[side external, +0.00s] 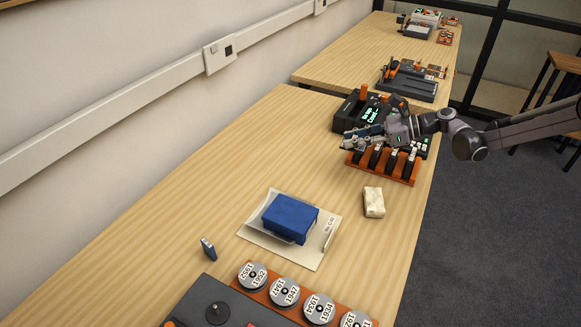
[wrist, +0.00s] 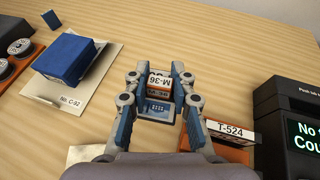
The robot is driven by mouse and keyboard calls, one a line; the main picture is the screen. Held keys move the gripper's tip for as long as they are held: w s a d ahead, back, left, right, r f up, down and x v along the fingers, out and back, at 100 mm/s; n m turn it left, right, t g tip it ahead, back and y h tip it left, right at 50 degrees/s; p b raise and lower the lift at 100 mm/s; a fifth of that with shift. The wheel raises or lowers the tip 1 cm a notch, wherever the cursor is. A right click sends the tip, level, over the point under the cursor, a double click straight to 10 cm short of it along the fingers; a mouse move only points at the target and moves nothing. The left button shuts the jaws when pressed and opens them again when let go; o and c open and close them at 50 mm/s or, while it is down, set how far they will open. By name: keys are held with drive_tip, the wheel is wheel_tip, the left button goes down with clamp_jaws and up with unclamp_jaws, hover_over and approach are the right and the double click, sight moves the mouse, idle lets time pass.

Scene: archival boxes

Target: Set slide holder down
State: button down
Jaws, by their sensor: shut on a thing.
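My gripper (side external: 362,138) is over the right side of the table, at the upper middle of the side external view. In the wrist view, its blue fingers (wrist: 161,84) are closed on a small orange-and-white piece, which I take to be the slide holder (wrist: 160,80). In the side external view the holder is too small and too covered to make out. I cannot tell whether its underside touches anything.
An orange rack (side external: 384,173) of black discs stands just below my gripper, with a black display unit (side external: 350,115) behind it. A blue box (side external: 290,217) lies on a white folder (side external: 252,238). A cream block (side external: 374,202) and small blue upright piece (side external: 208,248) stand apart. Bare wood lies left of my gripper.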

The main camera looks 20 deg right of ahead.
drive_tip(key=w+a+m+t, duration=0.1)
drive_tip(key=w, duration=0.3)
hover_over(305, 170)
drive_tip(key=shift+h, duration=0.4)
wheel_tip(305, 170, down, 7)
drive_tip(key=shift+s+r, duration=0.1)
drive_tip(key=shift+r, duration=0.1)
drive_tip(key=shift+f, duration=2.05)
drive_tip(key=shift+f, duration=0.1)
drive_tip(key=c, duration=1.1)
unclamp_jaws()
